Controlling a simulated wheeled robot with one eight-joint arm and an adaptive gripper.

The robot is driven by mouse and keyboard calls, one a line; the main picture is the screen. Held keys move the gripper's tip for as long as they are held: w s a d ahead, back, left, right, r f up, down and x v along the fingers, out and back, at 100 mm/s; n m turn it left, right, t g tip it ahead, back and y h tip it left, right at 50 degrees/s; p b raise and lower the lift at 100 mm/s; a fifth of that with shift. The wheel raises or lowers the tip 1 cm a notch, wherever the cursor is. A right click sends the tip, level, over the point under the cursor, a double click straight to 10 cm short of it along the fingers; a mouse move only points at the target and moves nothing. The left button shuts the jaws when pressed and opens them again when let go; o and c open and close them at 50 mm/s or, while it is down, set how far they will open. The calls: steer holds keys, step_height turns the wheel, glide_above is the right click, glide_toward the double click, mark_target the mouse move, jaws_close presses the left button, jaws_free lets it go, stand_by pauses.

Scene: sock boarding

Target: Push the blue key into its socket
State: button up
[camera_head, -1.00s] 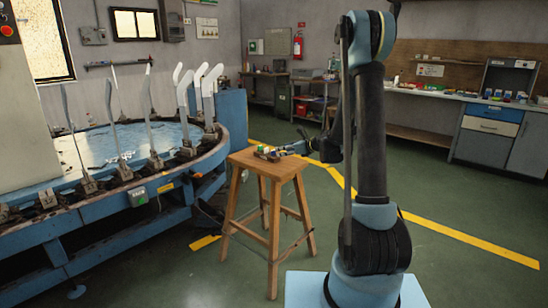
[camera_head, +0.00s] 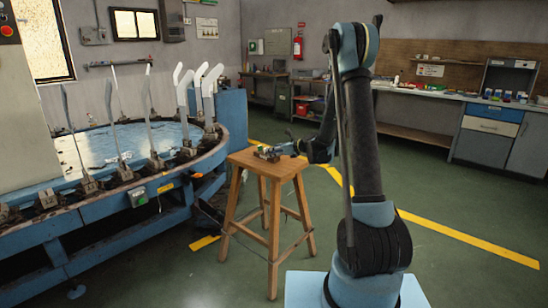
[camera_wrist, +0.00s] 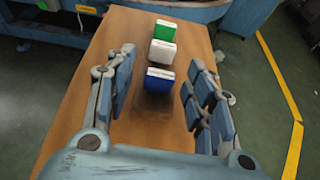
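The blue key (camera_wrist: 158,80) has a pale top and a blue face. In the wrist view it stands on the wooden stool, nearest to me in a row with a white key (camera_wrist: 162,52) and a green key (camera_wrist: 165,29). My gripper (camera_wrist: 163,88) is open, its fingers to the left and right of the blue key with gaps on both sides. In the head view my gripper (camera_head: 283,149) is low over the stool top, and the keys are too small to tell apart there. The socket under the blue key is hidden, and its depth cannot be told.
The wooden stool (camera_head: 246,163) has bare top around the row. A round blue machine (camera_head: 150,193) with several upright pale forms stands to the left. A workbench (camera_head: 428,95) runs along the back right. Green floor is clear to the right.

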steer(key=c, duration=0.7)
steer(key=shift+o, duration=0.2)
